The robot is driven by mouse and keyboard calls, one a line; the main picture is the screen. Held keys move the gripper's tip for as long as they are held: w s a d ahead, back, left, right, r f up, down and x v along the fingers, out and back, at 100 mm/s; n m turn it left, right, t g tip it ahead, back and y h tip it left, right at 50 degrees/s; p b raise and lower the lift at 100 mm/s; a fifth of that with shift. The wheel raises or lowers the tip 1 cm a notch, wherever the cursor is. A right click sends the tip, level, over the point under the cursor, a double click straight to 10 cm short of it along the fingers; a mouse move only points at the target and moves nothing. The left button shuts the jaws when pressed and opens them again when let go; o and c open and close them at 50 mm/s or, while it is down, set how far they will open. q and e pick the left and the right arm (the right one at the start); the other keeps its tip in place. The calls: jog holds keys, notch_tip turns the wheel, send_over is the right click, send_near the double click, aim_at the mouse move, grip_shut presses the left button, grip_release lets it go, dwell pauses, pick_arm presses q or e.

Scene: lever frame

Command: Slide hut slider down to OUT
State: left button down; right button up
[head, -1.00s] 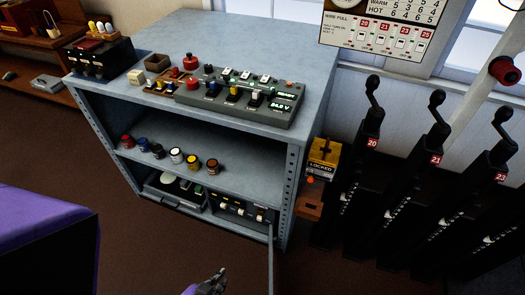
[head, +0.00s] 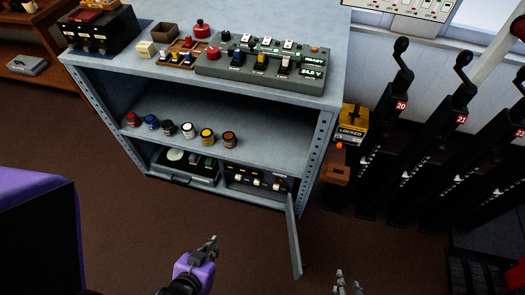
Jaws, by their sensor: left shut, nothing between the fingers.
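I cannot tell which part is the hut slider, and I read no OUT mark at this size. A grey console (head: 262,68) on the cabinet top carries blue, yellow and white handles and a lit display. A dark unit (head: 258,183) with several white handles sits low in the cabinet, behind an open door (head: 294,243). My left gripper (head: 212,241) is shut and empty, in front of the cabinet and touching nothing. My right gripper (head: 347,279) only shows its fingertips at the bottom edge; they look apart, with nothing seen between them.
Several small jars (head: 188,131) stand on the middle shelf. A yellow box marked LOCKED (head: 351,123) and a brown box (head: 336,173) are at the cabinet's right side. Tall black levers (head: 388,135) stand further right. The floor before the cabinet is clear.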

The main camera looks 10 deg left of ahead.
jog(key=shift+w+d, duration=0.15)
jog(key=shift+w, duration=0.25)
jog(key=shift+o, duration=1.1)
jog(key=s+f+g+b, duration=0.2)
jog(key=s+f+b, duration=0.4)
jog(key=f+b, duration=0.25)
jog(key=s+f+g+b, duration=0.1)
jog(key=s+f+b, duration=0.6)
jog(key=f, duration=0.3)
pick_arm(q)
jog(key=t+b, duration=1.3)
jog(key=b, duration=2)
send_near(257, 181)
jog(key=s+r, duration=0.3)
jog(key=s, duration=0.1)
jog(key=d+x, duration=0.1)
jog(key=x, duration=0.8)
jog(key=shift+w+r+b, duration=0.25)
jog(key=shift+r+b, duration=0.05)
jog(key=shift+b, duration=0.1)
pick_arm(e)
jog(key=w+f, duration=0.2)
jog(key=f, duration=1.2)
jog(key=w+d+f+n, duration=0.1)
jog(key=w+f, duration=0.2)
jog(key=f, duration=1.1)
jog(key=shift+w+f+g, duration=0.3)
jog(key=shift+g, duration=0.1)
